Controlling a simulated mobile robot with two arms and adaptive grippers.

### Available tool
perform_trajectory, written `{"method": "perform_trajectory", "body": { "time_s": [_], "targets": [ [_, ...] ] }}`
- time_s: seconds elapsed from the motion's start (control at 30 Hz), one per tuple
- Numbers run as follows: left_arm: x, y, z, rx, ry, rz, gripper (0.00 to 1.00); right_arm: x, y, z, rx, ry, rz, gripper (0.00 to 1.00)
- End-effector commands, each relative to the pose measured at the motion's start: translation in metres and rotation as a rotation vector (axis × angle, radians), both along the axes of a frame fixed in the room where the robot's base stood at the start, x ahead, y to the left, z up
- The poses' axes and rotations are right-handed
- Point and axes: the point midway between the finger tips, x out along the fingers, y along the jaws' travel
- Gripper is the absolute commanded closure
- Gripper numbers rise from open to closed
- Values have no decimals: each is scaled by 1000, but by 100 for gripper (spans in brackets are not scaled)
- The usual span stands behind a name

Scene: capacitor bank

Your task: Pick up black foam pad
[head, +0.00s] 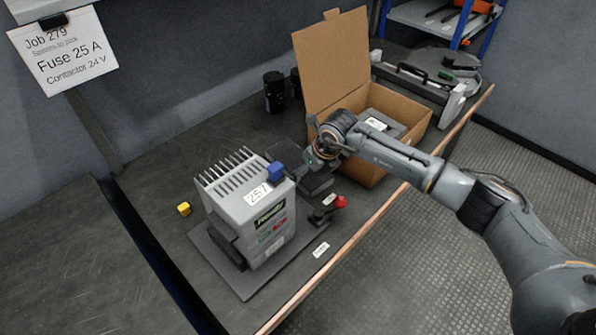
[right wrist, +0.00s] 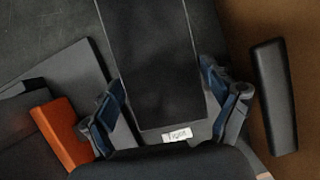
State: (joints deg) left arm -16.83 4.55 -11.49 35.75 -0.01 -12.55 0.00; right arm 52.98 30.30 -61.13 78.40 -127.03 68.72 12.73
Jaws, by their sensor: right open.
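A dark, flat rectangular slab (right wrist: 160,55), which looks like the black foam pad, fills the middle of the right wrist view. A pale grey edge with a white label shows at its lower end. In the head view a dark block (head: 316,181) beneath my right gripper seems to be the same thing, partly hidden by the gripper. My right gripper (head: 318,158) is open. In the right wrist view its blue-padded fingers (right wrist: 163,95) stand on either side of the slab; I cannot tell whether they touch it. My left gripper is not in view.
A grey capacitor unit (head: 248,210) with a blue block on top stands close left. An open cardboard box (head: 352,165) is close right and behind. A red knob (head: 340,202) is in front. Black cylinders (head: 274,92) stand behind. The bench's left part is mostly clear.

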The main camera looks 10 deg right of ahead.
Motion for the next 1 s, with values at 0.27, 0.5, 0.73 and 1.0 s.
{"method": "perform_trajectory", "body": {
  "time_s": [0.27,0.5,0.73,1.0],
  "targets": [
    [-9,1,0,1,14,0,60,1,0,1,0,-1,0,26],
    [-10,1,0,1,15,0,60,0,0,0,0,-1,0,44],
    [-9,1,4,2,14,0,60,0,0,6,0,-1,0,44],
    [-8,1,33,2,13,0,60,1,0,51,-1,-4,0,44]
  ]
}}
